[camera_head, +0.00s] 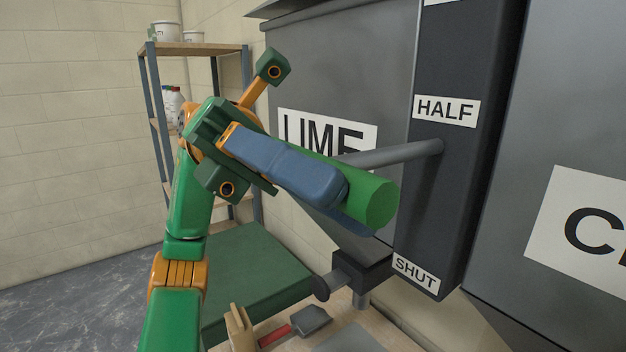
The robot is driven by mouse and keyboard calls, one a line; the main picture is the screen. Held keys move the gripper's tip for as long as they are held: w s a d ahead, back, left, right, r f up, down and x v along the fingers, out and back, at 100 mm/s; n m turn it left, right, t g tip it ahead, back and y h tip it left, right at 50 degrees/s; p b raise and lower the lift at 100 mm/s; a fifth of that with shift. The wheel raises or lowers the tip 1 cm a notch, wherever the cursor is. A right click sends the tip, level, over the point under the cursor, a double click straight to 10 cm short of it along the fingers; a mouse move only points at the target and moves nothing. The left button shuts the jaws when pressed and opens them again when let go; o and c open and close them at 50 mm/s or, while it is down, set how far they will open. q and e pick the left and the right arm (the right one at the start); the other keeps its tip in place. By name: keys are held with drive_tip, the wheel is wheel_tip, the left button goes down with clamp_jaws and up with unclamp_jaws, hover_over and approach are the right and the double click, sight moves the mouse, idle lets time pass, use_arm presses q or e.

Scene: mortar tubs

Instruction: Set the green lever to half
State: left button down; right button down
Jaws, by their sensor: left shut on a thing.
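The green lever handle (374,202) is a thick cylinder on a grey rod (390,154) that comes out of a dark upright post. My left gripper (345,200) is shut on the green handle, its blue fingers lying along it. The rod meets the post a little below the HALF label (446,110) and well above the SHUT label (416,275). Part of the handle is hidden behind the fingers. Another label at the post's top is cut off. My right gripper is not in view.
A grey tub with a LIME label (296,125) stands behind the handle. Another tub with a partly cut label (580,226) is at right. A shelf (190,48) stands at back left.

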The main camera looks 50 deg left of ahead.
use_arm(q)
drive_tip(key=c, duration=0.9)
unclamp_jaws()
drive_tip(key=shift+o, duration=1.1)
drive_tip(key=shift+w, duration=0.2)
drive_tip(key=a, duration=0.7)
drive_tip(key=shift+w+p, duration=0.3)
